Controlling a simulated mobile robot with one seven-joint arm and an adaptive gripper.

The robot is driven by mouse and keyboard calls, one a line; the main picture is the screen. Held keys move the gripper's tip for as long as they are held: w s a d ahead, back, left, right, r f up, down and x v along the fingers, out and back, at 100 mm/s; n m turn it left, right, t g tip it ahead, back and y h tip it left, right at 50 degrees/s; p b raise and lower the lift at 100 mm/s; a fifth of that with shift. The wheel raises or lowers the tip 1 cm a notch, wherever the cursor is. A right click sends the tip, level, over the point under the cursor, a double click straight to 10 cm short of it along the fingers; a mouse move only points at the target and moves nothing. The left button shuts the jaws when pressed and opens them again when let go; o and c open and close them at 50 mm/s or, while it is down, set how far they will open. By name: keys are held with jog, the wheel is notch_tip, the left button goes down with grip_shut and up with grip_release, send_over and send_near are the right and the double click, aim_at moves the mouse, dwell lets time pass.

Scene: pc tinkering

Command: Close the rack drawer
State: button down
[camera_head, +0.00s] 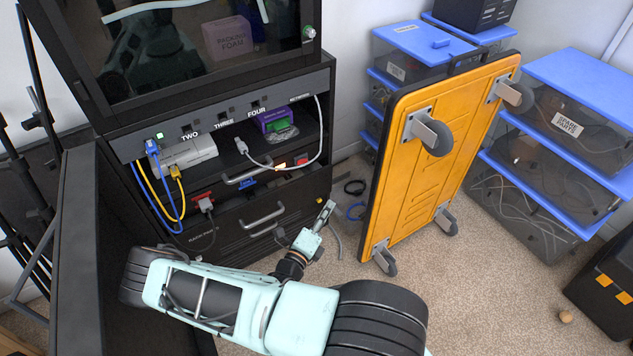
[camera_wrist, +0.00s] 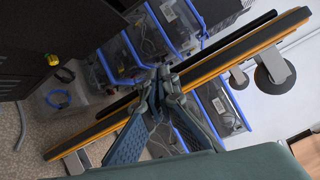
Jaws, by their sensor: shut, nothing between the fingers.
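The black rack (camera_head: 120,165) stands at left in the head view. Its open bay holds cables and small parts. A silver handle (camera_head: 254,172) crosses the lower part of the bay, and another handle (camera_head: 262,216) is on a dark front below it. Red and blue items show between these handles, so a drawer seems partly out; how far I cannot tell. My gripper (camera_head: 325,214) is shut and empty, right of the lower handle and apart from it, over the floor side. In the wrist view its fingers (camera_wrist: 158,90) meet; a dark front, likely the rack (camera_wrist: 35,45), is at upper left.
An orange cart (camera_head: 440,150) leans upright close to the right of my gripper. Blue-lidded bins (camera_head: 570,140) stand behind and right. Cable loops (camera_head: 356,187) lie near the rack. A dark panel (camera_head: 85,260) stands at left.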

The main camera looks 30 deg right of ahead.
notch_tip(320, 180, down, 3)
jog(key=w+a+n+t+y, duration=0.2)
jog(key=a+n+t+y, duration=0.15)
jog(key=n, duration=0.25)
jog(key=b, duration=0.2)
send_near(319, 173)
jog(key=x, duration=0.5)
jog(key=shift+s+d+f, duration=0.15)
jog(key=shift+s+d, duration=0.15)
jog(key=shift+w, duration=0.65)
